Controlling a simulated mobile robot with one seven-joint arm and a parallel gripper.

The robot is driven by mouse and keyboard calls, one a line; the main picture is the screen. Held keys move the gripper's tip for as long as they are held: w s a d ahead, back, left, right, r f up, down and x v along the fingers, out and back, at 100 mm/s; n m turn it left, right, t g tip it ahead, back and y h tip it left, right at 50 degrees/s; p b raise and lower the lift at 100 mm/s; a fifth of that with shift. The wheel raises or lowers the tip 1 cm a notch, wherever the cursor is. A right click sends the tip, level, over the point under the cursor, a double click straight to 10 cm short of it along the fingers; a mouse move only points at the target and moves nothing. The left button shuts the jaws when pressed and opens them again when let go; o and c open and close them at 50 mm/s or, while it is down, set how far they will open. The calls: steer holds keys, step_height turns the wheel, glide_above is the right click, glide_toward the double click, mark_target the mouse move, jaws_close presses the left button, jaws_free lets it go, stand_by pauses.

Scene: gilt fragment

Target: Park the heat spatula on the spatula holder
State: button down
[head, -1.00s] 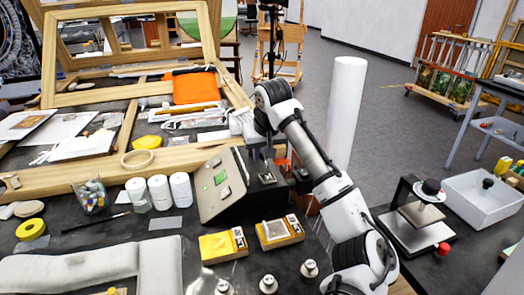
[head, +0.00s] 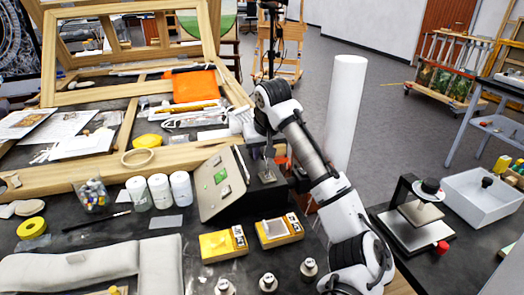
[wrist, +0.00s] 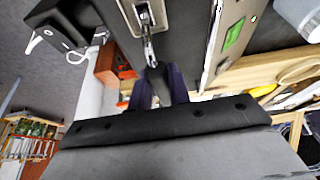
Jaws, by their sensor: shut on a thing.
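My gripper (wrist: 160,88) shows in the wrist view with its two dark fingers close together. A slim metal piece, apparently the heat spatula (wrist: 150,50), sticks out from between the fingertips. It reaches over a bright metal plate with a slot, apparently the spatula holder (wrist: 134,14), on a dark block. I cannot tell whether the two touch. In the head view the spatula (head: 268,153) looks like a thin upright piece above the holder plate (head: 266,174), right of the sloped control box. The arm hides most of my gripper there.
The control box (head: 218,186) with a green display stands close to the left of the holder. Two yellow blocks (head: 223,243) and several small metal pots (head: 268,283) lie nearer. White bottles (head: 160,191) stand left. A tall white column (head: 345,112) rises behind my arm.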

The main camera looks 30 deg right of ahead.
steer(key=c, duration=1.6)
jaws_free()
steer(key=o, duration=0.5)
steer(key=shift+p, duration=0.35)
steer(key=shift+r+p, duration=2.95)
steer(key=shift+r, duration=0.55)
